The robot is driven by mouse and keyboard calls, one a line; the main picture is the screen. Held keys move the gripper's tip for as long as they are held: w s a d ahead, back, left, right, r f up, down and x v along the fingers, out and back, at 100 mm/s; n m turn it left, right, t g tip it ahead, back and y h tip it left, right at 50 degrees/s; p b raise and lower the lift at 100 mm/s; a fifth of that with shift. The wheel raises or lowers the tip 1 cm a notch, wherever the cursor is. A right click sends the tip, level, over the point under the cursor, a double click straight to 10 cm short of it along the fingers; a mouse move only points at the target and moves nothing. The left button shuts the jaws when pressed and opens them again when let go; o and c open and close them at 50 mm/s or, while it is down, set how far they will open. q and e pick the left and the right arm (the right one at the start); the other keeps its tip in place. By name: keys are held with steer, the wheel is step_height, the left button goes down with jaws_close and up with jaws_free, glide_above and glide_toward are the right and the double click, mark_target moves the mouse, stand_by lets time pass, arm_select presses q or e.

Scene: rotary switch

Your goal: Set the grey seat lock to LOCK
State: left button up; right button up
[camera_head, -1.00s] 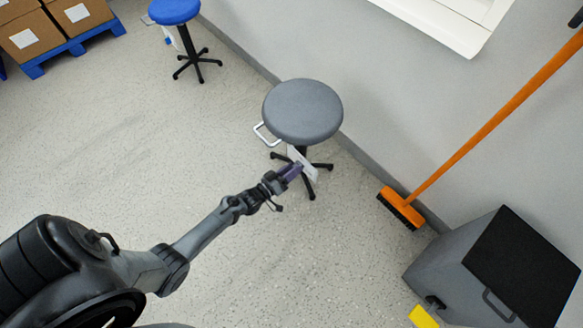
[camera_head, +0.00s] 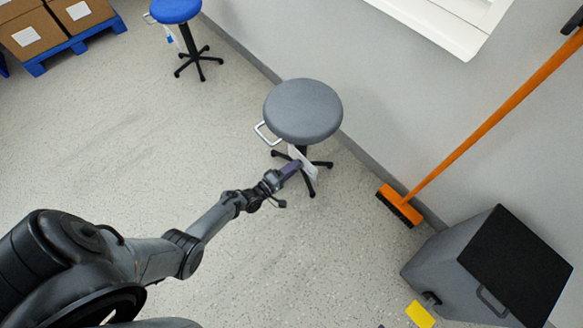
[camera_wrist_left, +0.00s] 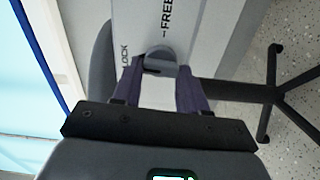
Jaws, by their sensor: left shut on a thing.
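The grey stool (camera_head: 302,110) stands against the wall, with a pale panel (camera_head: 306,165) below its seat. In the left wrist view, the panel (camera_wrist_left: 200,28) shows the words FREE and LOCK, LOCK being to the left of FREE. A small grey rotary knob (camera_wrist_left: 160,60) sits just below these words. My left gripper (camera_head: 293,168) reaches the panel. In the left wrist view, its purple fingers (camera_wrist_left: 158,80) stand either side of the knob and are shut on it. The fingers partly hide the knob, and I cannot tell which mark it points to.
A blue stool (camera_head: 175,12) stands at the back left, near boxes (camera_head: 38,32) on a blue pallet. An orange broom (camera_head: 470,135) leans on the wall at right. A grey bin (camera_head: 440,268) with a black lid stands front right. The floor between is clear.

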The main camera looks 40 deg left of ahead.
arm_select(q)
steer(key=shift+n, duration=0.5)
steer(key=o, duration=1.1)
steer(key=shift+s, duration=0.1)
steer(key=shift+c, duration=0.2)
steer(key=shift+s, duration=0.1)
steer(key=s+a+p, duration=0.1)
steer(key=s+p, duration=0.2)
steer(key=s, duration=0.7)
steer(key=shift+s+a, duration=0.2)
steer(key=shift+s, duration=0.1)
steer(key=shift+p, duration=0.3)
